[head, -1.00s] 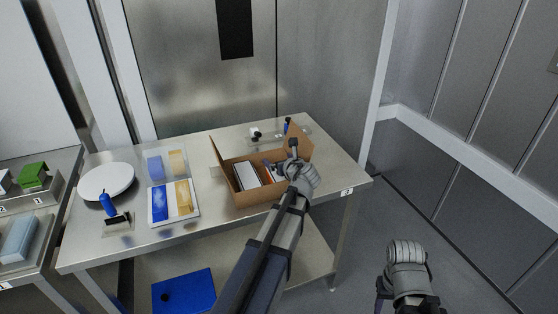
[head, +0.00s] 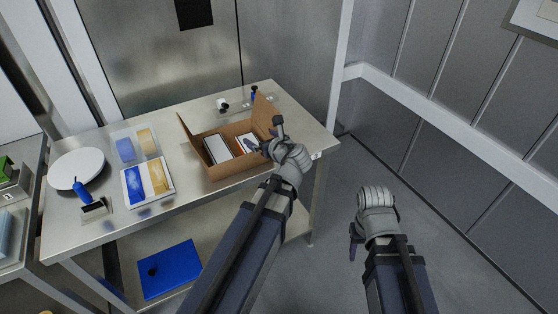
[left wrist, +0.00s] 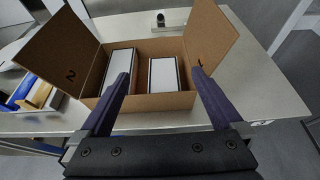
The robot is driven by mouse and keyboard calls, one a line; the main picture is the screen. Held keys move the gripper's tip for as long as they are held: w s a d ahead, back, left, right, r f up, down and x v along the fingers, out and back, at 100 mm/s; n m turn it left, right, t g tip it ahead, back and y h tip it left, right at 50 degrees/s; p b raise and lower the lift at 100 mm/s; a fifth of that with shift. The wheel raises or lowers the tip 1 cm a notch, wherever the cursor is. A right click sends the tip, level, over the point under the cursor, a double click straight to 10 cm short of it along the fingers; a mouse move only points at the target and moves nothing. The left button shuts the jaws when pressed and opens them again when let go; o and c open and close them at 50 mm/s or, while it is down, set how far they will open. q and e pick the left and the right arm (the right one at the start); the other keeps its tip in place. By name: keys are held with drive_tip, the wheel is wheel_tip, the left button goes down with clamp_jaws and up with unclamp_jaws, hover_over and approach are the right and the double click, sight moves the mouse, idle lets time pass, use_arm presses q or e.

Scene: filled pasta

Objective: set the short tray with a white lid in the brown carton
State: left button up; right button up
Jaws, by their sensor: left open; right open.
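The brown carton (head: 232,170) stands open on the steel table with its flaps up. Two white-lidded trays lie side by side in it: a longer one (head: 216,149) on the left and a shorter one (head: 245,143) on the right. In the left wrist view the short tray (left wrist: 163,75) and the longer tray (left wrist: 119,68) sit within the carton (left wrist: 150,103). My left gripper (head: 264,134) is open and empty at the carton's right side; its fingers (left wrist: 160,78) show apart, with the short tray beyond them. My right gripper (head: 356,240) is open, away from the table.
A blue-and-yellow tray (head: 148,181), a clear lidded tray (head: 136,146), a white round plate (head: 76,168) and a blue-handled tool (head: 88,200) stand left of the carton. Small items (head: 222,104) lie behind it. A blue bin (head: 169,268) is on the lower shelf.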

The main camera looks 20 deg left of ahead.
use_arm(q)
drive_tip(key=s+d+f+n+g+h, duration=0.4)
drive_tip(key=s+d+f+n, duration=0.2)
drive_tip(key=s+d+n, duration=0.4)
drive_tip(key=s+d+f+n+g+h, duration=0.5)
drive_tip(key=s+d+f+n, duration=0.2)
drive_tip(key=d+n, duration=0.5)
drive_tip(key=s+d, duration=0.2)
drive_tip(key=d, duration=0.1)
drive_tip(key=shift+s+f, duration=0.25)
drive_tip(key=shift+s, duration=0.15)
drive_tip(key=shift+c, duration=0.2)
